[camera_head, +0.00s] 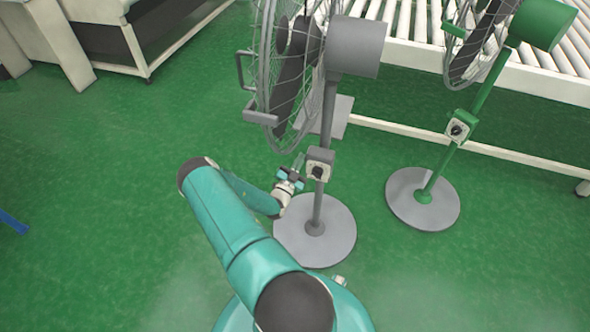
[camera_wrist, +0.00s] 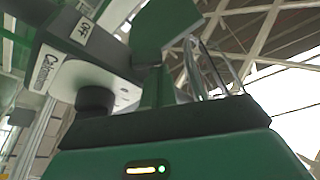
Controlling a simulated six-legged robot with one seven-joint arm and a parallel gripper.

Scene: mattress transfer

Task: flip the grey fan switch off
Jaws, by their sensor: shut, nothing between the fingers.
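The grey fan (camera_head: 357,47) stands upright on a grey pole and a round base (camera_head: 335,240) in the head view. Its switch box (camera_head: 321,157), with a dark knob (camera_head: 317,171) on a pale face, sits partway up the pole. My gripper (camera_head: 298,163) is shut and empty, just left of the switch box. My gripper's green body fills the bottom of that view. I cannot tell whether it touches the knob.
A green fan (camera_head: 545,22) with its own switch box (camera_head: 457,130) stands to the right. A roller conveyor (camera_head: 420,25) runs behind both fans. A white-framed bench (camera_head: 120,60) is at the upper left. The green floor left of my arm is mostly clear.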

